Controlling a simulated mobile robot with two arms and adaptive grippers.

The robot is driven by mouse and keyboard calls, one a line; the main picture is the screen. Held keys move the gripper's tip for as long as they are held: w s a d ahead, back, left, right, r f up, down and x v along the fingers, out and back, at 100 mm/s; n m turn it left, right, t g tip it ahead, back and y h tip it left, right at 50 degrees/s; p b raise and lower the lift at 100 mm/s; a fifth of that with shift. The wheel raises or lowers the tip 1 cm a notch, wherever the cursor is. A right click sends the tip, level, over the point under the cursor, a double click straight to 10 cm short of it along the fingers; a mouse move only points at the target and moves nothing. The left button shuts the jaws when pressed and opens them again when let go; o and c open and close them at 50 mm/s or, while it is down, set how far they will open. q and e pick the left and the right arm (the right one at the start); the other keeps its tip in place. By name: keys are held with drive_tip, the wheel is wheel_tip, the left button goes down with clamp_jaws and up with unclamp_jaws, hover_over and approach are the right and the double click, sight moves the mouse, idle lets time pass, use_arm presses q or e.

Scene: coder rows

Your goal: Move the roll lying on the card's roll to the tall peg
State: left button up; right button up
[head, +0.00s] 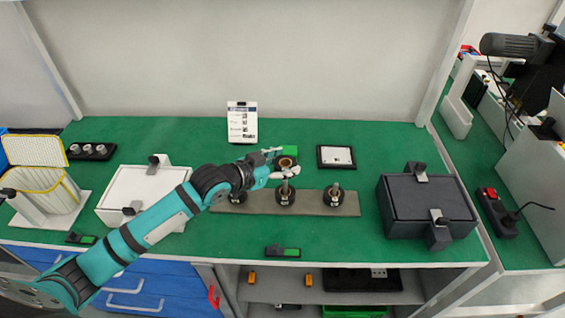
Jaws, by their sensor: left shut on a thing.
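My left gripper (281,164) is shut on a small brown roll (287,162), which it holds over the back edge of the peg board, just behind the middle peg. A grey-brown board (310,204) carries three metal pegs with dark round pieces at their bases: a left peg (238,195), partly hidden by my arm, a middle peg (285,190) and a right peg (333,193). The middle peg looks tallest, but it is close to the gripper. A white printed card (242,122) stands at the back. My right gripper is not in view.
A green block (289,150) is behind the roll. A black-framed plate (336,156) lies back right. A white box (130,188) is left, partly behind my arm; a dark box (430,205) is right.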

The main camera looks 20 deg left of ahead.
use_arm(q)
drive_tip(key=shift+f+b, duration=0.35)
drive_tip(key=shift+f, duration=0.25)
drive_tip(key=shift+f+b, duration=0.7)
drive_tip(key=shift+f, duration=0.5)
idle(0.5)
drive_tip(key=shift+f+b, duration=1.55)
drive_tip(key=shift+f, duration=1)
idle(0.9)
drive_tip(key=o, duration=1.2)
drive_tip(key=shift+o, duration=0.2)
drive_tip(key=v, duration=1.2)
